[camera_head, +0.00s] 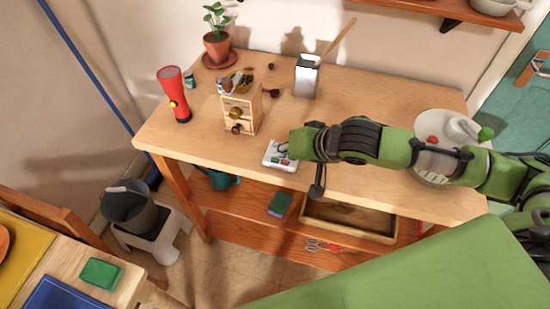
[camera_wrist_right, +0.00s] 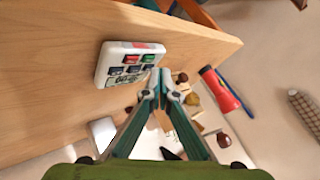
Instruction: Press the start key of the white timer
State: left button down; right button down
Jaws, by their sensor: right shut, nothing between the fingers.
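The white timer (camera_head: 279,160) lies on the wooden table near its front edge. In the right wrist view the timer (camera_wrist_right: 128,64) shows a red key (camera_wrist_right: 132,58), a green key (camera_wrist_right: 149,58), several dark keys and a display. My right gripper (camera_head: 289,149) comes in from the right, its fingers partly hidden by its own body. In the wrist view the fingertips (camera_wrist_right: 160,77) are shut and empty, close beside the timer's keys; I cannot tell whether they touch it. My left gripper is not in view.
A small wooden drawer box (camera_head: 240,112), a red flashlight (camera_head: 174,95) and a potted plant (camera_head: 216,42) stand left of the timer. A grey metal holder (camera_head: 306,78) stands behind.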

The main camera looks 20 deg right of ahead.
aim_at(277, 161)
jog(key=shift+f, duration=0.2)
jog(key=shift+f, duration=0.25)
jog(key=shift+f, duration=0.3)
dwell(0.8)
jog(key=shift+r+p, duration=0.75)
jog(key=shift+p, duration=0.35)
notch_tip(277, 161, up, 5)
jog(key=p, duration=0.6)
jog(key=shift+r, duration=0.1)
